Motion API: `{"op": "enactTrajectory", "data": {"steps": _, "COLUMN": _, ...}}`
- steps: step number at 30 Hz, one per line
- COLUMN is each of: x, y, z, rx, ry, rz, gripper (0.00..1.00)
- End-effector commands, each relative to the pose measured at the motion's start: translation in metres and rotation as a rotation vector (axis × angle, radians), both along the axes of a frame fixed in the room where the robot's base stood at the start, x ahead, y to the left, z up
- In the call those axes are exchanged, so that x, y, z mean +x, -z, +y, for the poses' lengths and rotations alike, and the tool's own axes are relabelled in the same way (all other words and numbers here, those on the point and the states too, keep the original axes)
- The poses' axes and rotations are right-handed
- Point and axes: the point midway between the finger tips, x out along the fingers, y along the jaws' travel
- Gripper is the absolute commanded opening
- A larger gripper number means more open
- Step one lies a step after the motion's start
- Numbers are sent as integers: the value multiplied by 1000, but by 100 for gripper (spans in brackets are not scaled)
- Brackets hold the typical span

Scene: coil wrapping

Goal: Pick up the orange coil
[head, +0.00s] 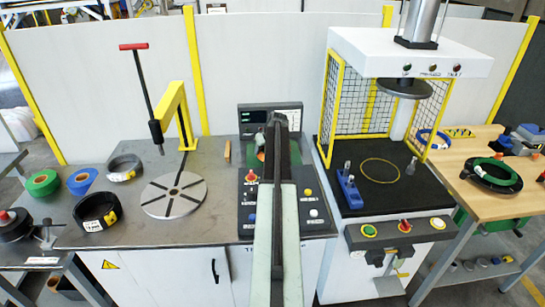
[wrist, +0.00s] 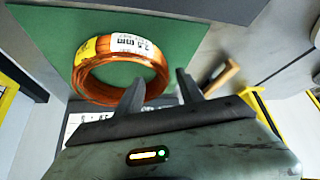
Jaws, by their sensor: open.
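The orange coil (wrist: 83,78) lies on a green mat (wrist: 45,50) in the wrist view, with a yellow tag and a white label on it. My gripper (wrist: 159,82) is open, its two dark fingers apart. In that view the left finger overlaps the coil's lower right edge, and the right finger is outside the ring. I cannot tell whether a finger touches the coil. In the head view my arm and gripper (head: 277,120) hide most of the coil; a sliver of orange (head: 261,156) shows beside the arm.
A control panel (head: 246,215) with buttons lies under my arm. A press with a yellow cage (head: 333,100) stands to the right. A wooden handle (wrist: 220,77) is near the right finger.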

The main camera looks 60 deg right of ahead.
Motion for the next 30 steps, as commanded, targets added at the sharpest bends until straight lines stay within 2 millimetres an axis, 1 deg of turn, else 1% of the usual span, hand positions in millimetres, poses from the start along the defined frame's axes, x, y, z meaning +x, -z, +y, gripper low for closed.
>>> {"op": "enactTrajectory", "data": {"steps": 2, "x": 1, "y": 2, "z": 0, "rx": 0, "ry": 0, "rz": 0, "gripper": 45}}
{"op": "enactTrajectory", "data": {"steps": 4, "x": 4, "y": 10, "z": -2, "rx": 0, "ry": 0, "rz": 0, "gripper": 45}}
{"op": "enactTrajectory", "data": {"steps": 9, "x": 19, "y": 38, "z": -9, "rx": 0, "ry": 1, "rz": 1, "gripper": 45}}
{"op": "enactTrajectory", "data": {"steps": 11, "x": 23, "y": 45, "z": -11, "rx": 0, "ry": 1, "rz": 1, "gripper": 45}}
{"op": "enactTrajectory", "data": {"steps": 18, "x": 25, "y": 42, "z": -12, "rx": 0, "ry": 1, "rz": 1, "gripper": 45}}
{"op": "enactTrajectory", "data": {"steps": 19, "x": 25, "y": 42, "z": -12, "rx": 0, "ry": 1, "rz": 1, "gripper": 39}}
{"op": "enactTrajectory", "data": {"steps": 20, "x": 25, "y": 42, "z": -12, "rx": 0, "ry": 1, "rz": 1, "gripper": 31}}
{"op": "enactTrajectory", "data": {"steps": 21, "x": 24, "y": 42, "z": -12, "rx": 0, "ry": 1, "rz": 1, "gripper": 20}}
{"op": "enactTrajectory", "data": {"steps": 23, "x": 24, "y": 42, "z": -12, "rx": 0, "ry": 1, "rz": 1, "gripper": 3}}
{"op": "enactTrajectory", "data": {"steps": 24, "x": 24, "y": 42, "z": -12, "rx": 0, "ry": 1, "rz": 1, "gripper": 0}}
{"op": "enactTrajectory", "data": {"steps": 30, "x": 24, "y": 42, "z": -12, "rx": -1, "ry": 3, "rz": 0, "gripper": 0}}
